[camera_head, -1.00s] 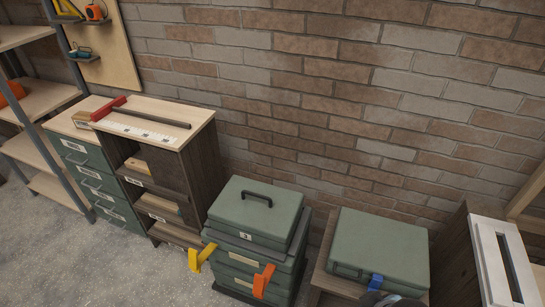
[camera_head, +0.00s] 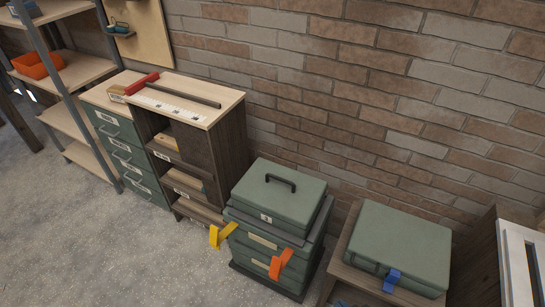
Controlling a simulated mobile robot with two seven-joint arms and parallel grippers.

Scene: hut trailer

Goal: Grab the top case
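A green top case (camera_head: 281,194) with a dark handle on its lid sits on a stack of similar green cases (camera_head: 262,251) at the lower middle of the head view. A yellow strap (camera_head: 222,235) and an orange strap (camera_head: 280,264) stick out from the front of the stack. Another green case (camera_head: 401,245) with a blue latch lies on a wooden stand to the right. Neither of my grippers is in view.
A wooden cabinet (camera_head: 232,152) with a ruler and a red-handled tool on top stands left of the stack, beside green drawers (camera_head: 127,158). Shelving (camera_head: 72,75) is at far left. Brick wall is behind; the floor (camera_head: 70,240) at lower left is clear.

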